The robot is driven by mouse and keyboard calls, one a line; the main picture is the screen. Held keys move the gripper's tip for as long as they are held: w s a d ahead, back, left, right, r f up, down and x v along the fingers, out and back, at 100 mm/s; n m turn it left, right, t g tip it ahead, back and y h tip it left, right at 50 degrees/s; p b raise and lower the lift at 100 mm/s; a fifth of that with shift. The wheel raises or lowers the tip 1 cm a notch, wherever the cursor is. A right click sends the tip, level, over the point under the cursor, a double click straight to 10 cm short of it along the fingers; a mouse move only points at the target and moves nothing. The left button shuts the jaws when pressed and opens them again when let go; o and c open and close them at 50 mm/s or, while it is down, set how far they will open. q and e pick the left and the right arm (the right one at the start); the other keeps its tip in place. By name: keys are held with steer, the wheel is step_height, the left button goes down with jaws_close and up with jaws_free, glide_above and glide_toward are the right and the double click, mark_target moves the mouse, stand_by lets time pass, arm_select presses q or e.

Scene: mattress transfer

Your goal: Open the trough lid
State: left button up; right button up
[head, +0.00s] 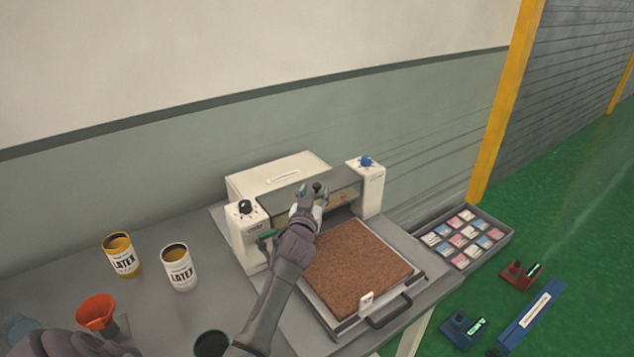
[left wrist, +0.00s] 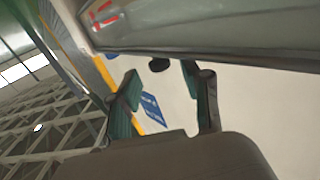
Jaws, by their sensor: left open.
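The trough lid (head: 342,178) is a dark grey panel lying between the two white end posts of the machine, with a black knob (head: 317,187) on it. My left gripper (head: 311,195) is at the lid, with its fingers around or beside the knob. In the left wrist view the teal fingers (left wrist: 165,98) are spread apart. A dark round knob (left wrist: 159,64) shows between and beyond them, under the edge of a grey translucent panel (left wrist: 225,35). Whether a finger touches the knob I cannot tell. My right gripper is not clearly seen.
A brown mat (head: 350,262) lies on the machine's bed in front of the lid. The left post has a black dial (head: 245,207), the right a blue one (head: 366,161). A tray (head: 500,236) of packets lies right.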

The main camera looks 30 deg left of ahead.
mark_target(316, 187)
arm_select(q)
steer(key=x, duration=0.2)
steer(key=shift+w+a+r, duration=0.1)
steer(key=shift+w+a, duration=0.05)
steer(key=shift+w, duration=0.15)
steer(key=shift+w+a, duration=0.1)
steer(key=shift+w, duration=0.2)
steer(key=shift+w+a, duration=0.15)
steer(key=shift+w, duration=0.15)
steer(key=shift+c, duration=0.3)
steer(key=c, duration=0.8)
jaws_close()
arm_select(e)
steer(key=shift+w+a+r, duration=0.1)
steer(key=shift+w+a, duration=0.15)
steer(key=shift+w, duration=0.25)
steer(key=shift+w+a+r, duration=0.1)
steer(key=shift+w+a, duration=0.1)
steer(key=shift+w, duration=0.25)
steer(key=shift+w, duration=0.1)
